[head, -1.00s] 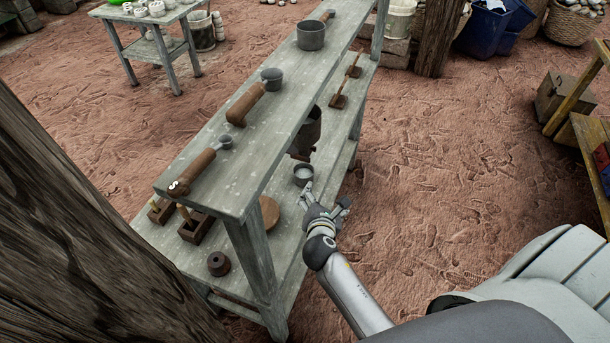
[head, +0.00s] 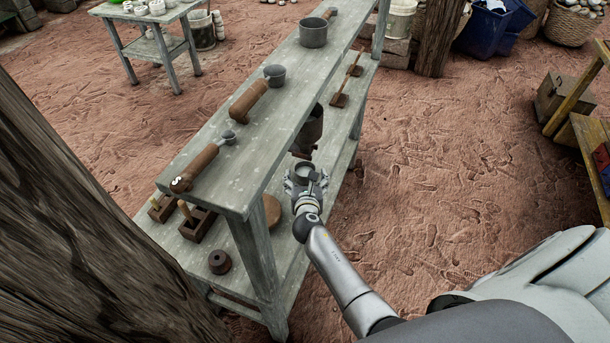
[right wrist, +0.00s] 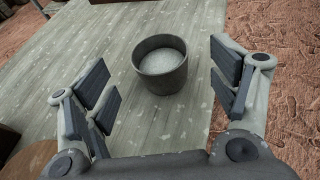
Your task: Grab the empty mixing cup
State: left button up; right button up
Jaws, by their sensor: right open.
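A small round grey cup (head: 304,169) stands upright on the lower shelf of the grey wooden bench, near its right edge. In the right wrist view the cup (right wrist: 160,82) is pale grey inside; I cannot tell whether that is its bare bottom or a filling. My right gripper (head: 306,179) is open at the cup's near side. In the right wrist view its spread fingers lie left and right of the cup, with gaps on both sides, and the cup stands slightly ahead of them. My left gripper is not in view.
The bench's upper shelf (head: 262,120) overhangs the lower shelf (head: 290,255) on the left. A dark vessel (head: 311,128) stands just behind the cup.

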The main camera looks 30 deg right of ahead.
aim_at(305, 165)
jog(key=x, duration=0.4)
jog(key=shift+w+f+b, duration=0.1)
jog(key=shift+b, duration=0.3)
jog(key=shift+a, duration=0.1)
jog(key=shift+c, duration=0.9)
jog(key=c, duration=1)
jog(key=shift+c, duration=0.2)
jog(key=shift+r, duration=0.25)
